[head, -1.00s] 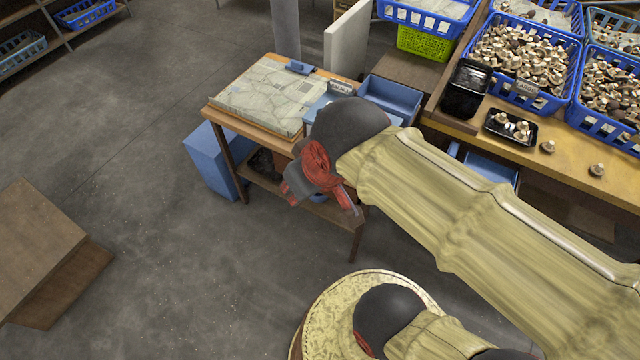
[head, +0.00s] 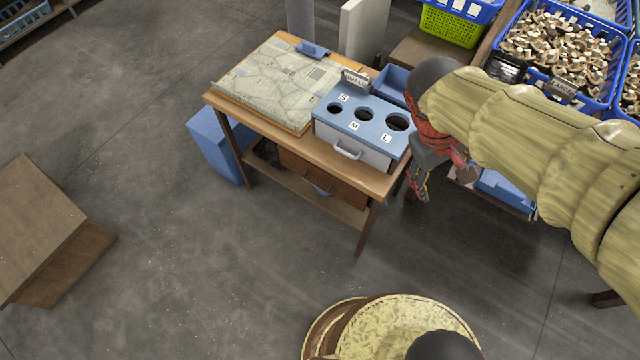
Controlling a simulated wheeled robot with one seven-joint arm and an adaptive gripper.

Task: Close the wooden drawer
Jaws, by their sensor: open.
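The wooden drawer (head: 345,192) shows as a reddish-brown front under the top of the small wooden table (head: 262,124). A little blue shows at its lower edge. From this angle I cannot tell how far it stands out. My gripper (head: 442,180) is open and empty, pointing down off the table's right end. It is to the right of the drawer and apart from it in the picture.
A white box with a blue, holed lid (head: 350,114) and a front handle stands on the table beside a map-like board (head: 278,80). Blue crates of mushrooms (head: 560,50) fill the upper right. A blue bin (head: 212,147) stands at left. Floor in front is open.

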